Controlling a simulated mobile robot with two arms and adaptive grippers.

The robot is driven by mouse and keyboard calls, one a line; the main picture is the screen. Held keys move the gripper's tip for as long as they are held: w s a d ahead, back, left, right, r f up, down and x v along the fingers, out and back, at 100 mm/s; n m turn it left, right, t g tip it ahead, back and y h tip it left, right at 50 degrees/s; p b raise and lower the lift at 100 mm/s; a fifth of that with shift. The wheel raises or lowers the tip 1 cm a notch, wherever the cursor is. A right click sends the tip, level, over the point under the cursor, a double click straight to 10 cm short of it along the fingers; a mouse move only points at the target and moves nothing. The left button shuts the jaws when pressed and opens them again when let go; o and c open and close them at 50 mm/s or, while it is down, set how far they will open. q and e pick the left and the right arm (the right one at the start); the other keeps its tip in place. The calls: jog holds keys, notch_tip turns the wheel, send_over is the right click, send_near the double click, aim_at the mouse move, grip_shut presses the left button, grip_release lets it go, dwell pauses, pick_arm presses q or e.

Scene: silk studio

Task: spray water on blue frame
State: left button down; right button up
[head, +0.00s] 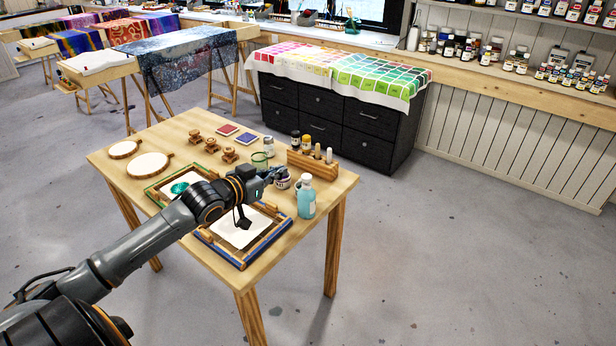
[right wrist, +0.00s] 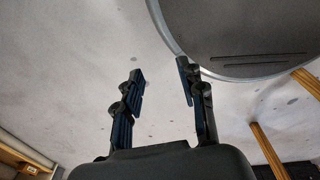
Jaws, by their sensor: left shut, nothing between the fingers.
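The blue frame (head: 277,234) lies flat at the near side of the wooden table, with white cloth (head: 240,232) inside it. Part of it is hidden by my left arm. A teal bottle (head: 306,200) with a pale top stands upright just right of the frame; I cannot tell if it has a spray head. My left gripper (head: 279,174) is shut and empty, above the table near a small white jar (head: 283,182) and left of the bottle. In the right wrist view my right gripper (right wrist: 163,88) is open and empty, over grey floor, away from the table items.
A green frame (head: 152,191) with a teal patch on its cloth lies left of the blue one. Wooden stamps (head: 229,155), a wooden rack (head: 312,165) and several small jars stand behind. A black drawer cabinet (head: 365,135) is beyond the table. The floor at right is clear.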

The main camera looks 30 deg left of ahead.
pick_arm(q)
jog(key=p, duration=0.2)
send_over(307, 179)
jog(key=s, duration=0.1)
notch_tip(307, 179, down, 3)
jog(key=shift+s+a+f, duration=0.1)
jog(key=shift+a+f, duration=0.1)
jog(key=shift+f, duration=0.4)
jog(key=shift+s+a+f, duration=0.1)
jog(key=shift+a+f, duration=0.1)
jog(key=shift+f, duration=0.9)
pick_arm(e)
jog(key=shift+s+d+r, duration=0.1)
jog(key=shift+s+r, duration=0.1)
jog(key=shift+r, duration=0.3)
jog(key=shift+s+r, duration=0.2)
jog(key=shift+r, duration=0.3)
jog(key=shift+s, duration=0.1)
